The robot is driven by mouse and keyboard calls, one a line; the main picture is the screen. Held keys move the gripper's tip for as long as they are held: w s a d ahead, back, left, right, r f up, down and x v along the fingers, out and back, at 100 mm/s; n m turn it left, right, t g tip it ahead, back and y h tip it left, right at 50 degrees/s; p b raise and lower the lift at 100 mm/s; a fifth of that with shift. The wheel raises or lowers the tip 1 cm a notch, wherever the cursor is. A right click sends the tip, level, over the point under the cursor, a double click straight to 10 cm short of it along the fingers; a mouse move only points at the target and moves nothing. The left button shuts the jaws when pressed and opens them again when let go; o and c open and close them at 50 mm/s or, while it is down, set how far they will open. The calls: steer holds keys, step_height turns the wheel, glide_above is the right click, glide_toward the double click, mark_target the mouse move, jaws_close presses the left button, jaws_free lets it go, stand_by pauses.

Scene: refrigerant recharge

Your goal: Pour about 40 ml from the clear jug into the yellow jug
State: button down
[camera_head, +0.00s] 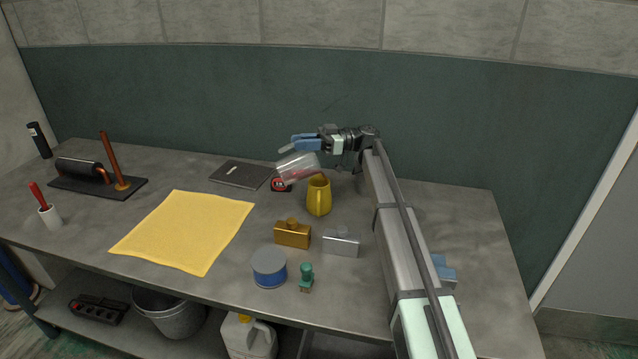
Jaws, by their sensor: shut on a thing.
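The clear jug (297,168) is held in the air, tilted well over. It is above and to the left of the yellow jug (319,197), which stands upright on the bench. My gripper (305,143) is shut on the clear jug, with its blue fingers at the jug's upper side. A reddish tint shows in the clear jug, but I cannot tell the liquid level. No stream is clear to see, and the inside of the yellow jug is hidden.
A brass block (292,234), a silver block (341,242), a blue-grey tin (269,268) and a green piece (306,276) stand in front. A yellow cloth (184,231) covers the left-middle bench.

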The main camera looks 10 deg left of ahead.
mark_target(286, 147)
steer(key=shift+s+a, duration=0.4)
steer(key=shift+a, duration=0.05)
steer(key=shift+s+a+f, duration=0.1)
steer(key=shift+s+a, duration=0.05)
steer(key=shift+a, duration=0.2)
steer(key=shift+d+f+g+y, duration=0.1)
steer(key=shift+g+y, duration=0.2)
steer(key=shift+y, duration=0.1)
stand_by(1.3)
steer(key=shift+s+a+f+t+h, duration=0.1)
steer(key=shift+s+a+t+h, duration=0.35)
steer(key=shift+a+h, duration=0.3)
steer(key=shift+s+a+f+t+h, duration=0.1)
steer(key=shift+s+a+t+h, duration=0.2)
steer(key=shift+a+t+h, duration=0.4)
steer(key=shift+d+r+h, duration=0.1)
steer(key=shift+h, duration=0.15)
